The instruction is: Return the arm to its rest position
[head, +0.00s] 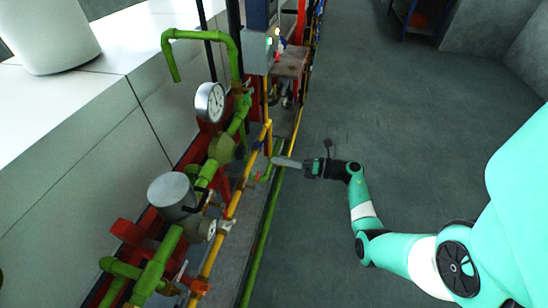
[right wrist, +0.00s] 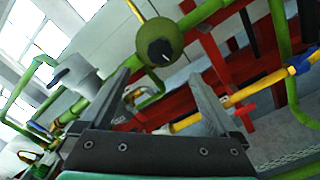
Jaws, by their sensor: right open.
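My right arm (head: 366,212) is teal and white and reaches in from the right in the head view. Its gripper (head: 280,161) points left, its tips close to the yellow pipe and the green pipework. In the right wrist view the two fingers of the right gripper (right wrist: 160,95) stand apart. No object is visible held between them; pipework shows behind the gap. My left gripper is not in view.
Green pipes (head: 240,60) with a pressure gauge (head: 210,102) and a grey cylinder (head: 172,196) run along the left. A yellow pipe (head: 222,228) runs beside them. A green ball-shaped fitting (right wrist: 160,41) shows near the fingers. The grey floor (head: 400,120) to the right is mostly clear.

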